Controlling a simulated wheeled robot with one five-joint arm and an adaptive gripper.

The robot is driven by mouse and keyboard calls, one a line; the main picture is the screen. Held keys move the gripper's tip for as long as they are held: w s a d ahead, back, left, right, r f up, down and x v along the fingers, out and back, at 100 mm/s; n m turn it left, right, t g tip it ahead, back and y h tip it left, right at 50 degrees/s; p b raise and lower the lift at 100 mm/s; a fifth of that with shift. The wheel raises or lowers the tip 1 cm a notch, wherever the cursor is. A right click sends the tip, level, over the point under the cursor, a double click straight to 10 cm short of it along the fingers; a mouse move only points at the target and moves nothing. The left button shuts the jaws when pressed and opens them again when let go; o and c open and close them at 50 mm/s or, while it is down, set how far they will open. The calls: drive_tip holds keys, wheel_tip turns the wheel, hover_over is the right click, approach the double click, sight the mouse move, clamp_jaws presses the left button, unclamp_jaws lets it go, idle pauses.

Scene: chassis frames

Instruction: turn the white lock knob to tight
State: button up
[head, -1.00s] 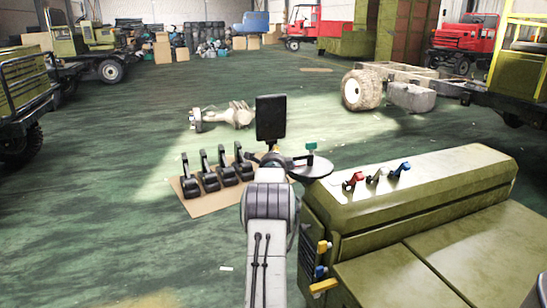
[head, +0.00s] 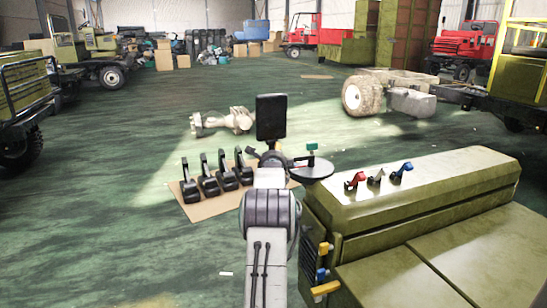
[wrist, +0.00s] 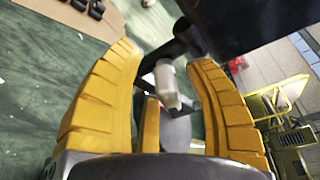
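A pale whitish knob (wrist: 166,85) on a dark stem shows in the wrist view; I take it for the white lock knob. It stands between the yellow fingers of my gripper (wrist: 165,62). The fingers are apart, with a gap visible on each side of the knob, so my gripper looks open around it. I cannot tell the knob's turn setting. A black upright panel (head: 270,117) stands just beyond the arm's end; a dark panel (wrist: 250,20) fills the wrist view's top right.
A round dark disc (head: 312,171) with a green-topped post (head: 312,149) is right of the arm's end. An olive machine cabinet (head: 420,195) with red, grey and blue levers stands close right. Several black levers (head: 210,182) stand on a brown board at left.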

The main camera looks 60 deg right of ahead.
idle(0.3)
drive_tip(key=v, duration=1.2)
drive_tip(key=shift+w+a, duration=0.1)
idle(0.8)
